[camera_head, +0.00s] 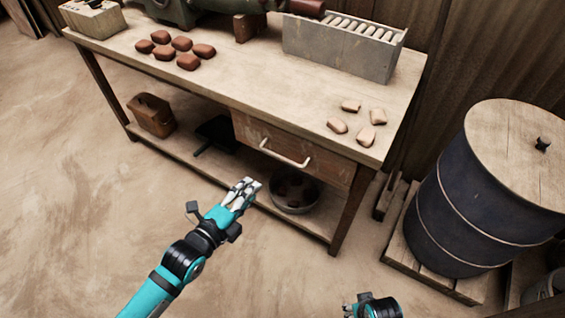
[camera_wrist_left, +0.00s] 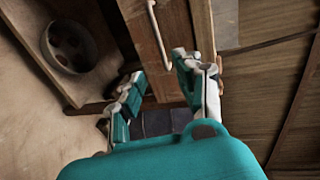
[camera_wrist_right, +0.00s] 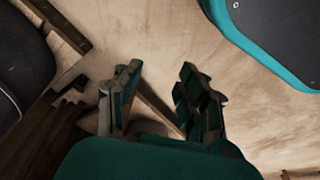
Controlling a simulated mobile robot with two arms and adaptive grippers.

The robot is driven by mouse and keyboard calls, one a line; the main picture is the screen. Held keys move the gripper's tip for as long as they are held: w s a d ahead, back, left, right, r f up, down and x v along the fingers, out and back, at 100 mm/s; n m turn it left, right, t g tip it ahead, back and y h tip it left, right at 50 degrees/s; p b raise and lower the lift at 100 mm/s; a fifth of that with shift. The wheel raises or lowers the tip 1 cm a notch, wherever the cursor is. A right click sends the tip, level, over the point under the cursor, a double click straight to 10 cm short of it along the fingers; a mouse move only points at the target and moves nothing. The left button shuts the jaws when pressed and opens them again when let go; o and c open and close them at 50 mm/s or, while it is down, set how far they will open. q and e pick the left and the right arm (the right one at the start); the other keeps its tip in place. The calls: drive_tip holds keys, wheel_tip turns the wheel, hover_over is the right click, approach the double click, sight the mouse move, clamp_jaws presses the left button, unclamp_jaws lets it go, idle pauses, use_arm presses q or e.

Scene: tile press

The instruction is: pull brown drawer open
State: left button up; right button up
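The brown drawer (camera_head: 325,163) sits under the workbench top, its front flush with the frame, so it looks closed. Its pale bar handle (camera_head: 285,154) runs across the front. In the left wrist view the handle (camera_wrist_left: 159,38) shows at the top, beyond the fingertips, on the drawer front (camera_wrist_left: 176,25). My left gripper (camera_head: 249,186) is in front of the bench, below and left of the handle, apart from it. Its fingers are spread and empty in the left wrist view (camera_wrist_left: 158,72). My right gripper (camera_wrist_right: 158,78) is open and empty, over bare floor, well away from the drawer.
The workbench (camera_head: 255,95) carries reddish lumps (camera_head: 182,43), pale lumps (camera_head: 366,117) and a grey rack (camera_head: 340,50). A round pan (camera_head: 294,207) and a wooden box (camera_head: 151,114) stand on the lower shelf. A dark barrel (camera_head: 470,205) stands at right. Floor in front is clear.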

sight(282, 157)
use_arm(q)
drive_tip(key=shift+b+x, duration=1.6)
drive_tip(key=shift+x, duration=6.65)
use_arm(e)
wheel_tip(282, 157, up, 11)
drive_tip(key=w, duration=0.1)
drive_tip(key=shift+w+r+t, duration=0.2)
drive_tip(key=shift+w+t, duration=0.2)
use_arm(q)
drive_tip(key=shift+c, duration=0.2)
clamp_jaws()
